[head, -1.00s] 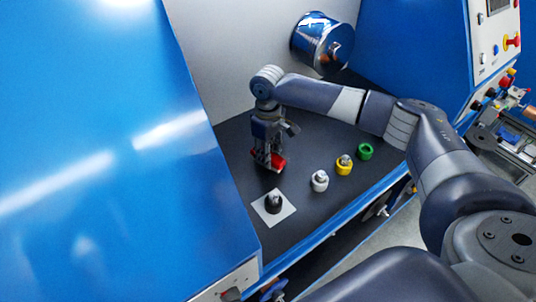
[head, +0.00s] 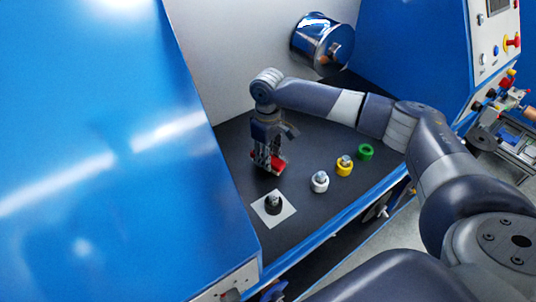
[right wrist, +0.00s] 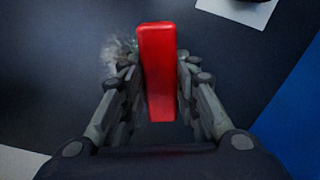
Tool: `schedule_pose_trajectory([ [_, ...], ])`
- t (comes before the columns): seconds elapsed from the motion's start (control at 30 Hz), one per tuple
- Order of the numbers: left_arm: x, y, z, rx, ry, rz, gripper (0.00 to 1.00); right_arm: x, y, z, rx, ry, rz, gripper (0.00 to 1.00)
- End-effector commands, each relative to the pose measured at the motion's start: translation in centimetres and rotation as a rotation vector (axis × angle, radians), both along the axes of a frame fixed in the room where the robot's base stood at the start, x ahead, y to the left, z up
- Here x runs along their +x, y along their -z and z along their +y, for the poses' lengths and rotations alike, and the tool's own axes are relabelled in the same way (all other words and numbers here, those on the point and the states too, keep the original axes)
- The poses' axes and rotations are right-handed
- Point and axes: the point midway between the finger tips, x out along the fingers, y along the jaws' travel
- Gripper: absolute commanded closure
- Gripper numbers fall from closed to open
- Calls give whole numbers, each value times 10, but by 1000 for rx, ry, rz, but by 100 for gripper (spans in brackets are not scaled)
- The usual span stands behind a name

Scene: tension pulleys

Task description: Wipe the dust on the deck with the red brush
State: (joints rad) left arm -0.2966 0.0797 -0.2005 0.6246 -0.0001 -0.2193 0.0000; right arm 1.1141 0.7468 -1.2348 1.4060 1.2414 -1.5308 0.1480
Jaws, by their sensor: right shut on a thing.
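The red brush (right wrist: 157,75) is between the fingers of my right gripper (right wrist: 157,95), which is shut on it. In the head view, the right gripper (head: 268,160) points down at the dark deck (head: 237,140), and part of the red brush (head: 280,165) shows beside its fingers. A pale grey patch of dust (right wrist: 116,52) lies on the deck just left of the brush in the right wrist view, partly hidden by the fingers. I cannot tell whether the brush touches the deck. My left gripper is not in view.
A blue housing (head: 100,150) fills the left.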

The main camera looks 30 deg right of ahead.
Motion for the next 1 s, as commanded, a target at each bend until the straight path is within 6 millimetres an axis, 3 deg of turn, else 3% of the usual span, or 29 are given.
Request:
schedule_pose_trajectory([
  [0.77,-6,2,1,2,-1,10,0,0,14,0,0,1,1,95],
  [1.0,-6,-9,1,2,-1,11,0,2,11,-17,0,4,1,95],
])
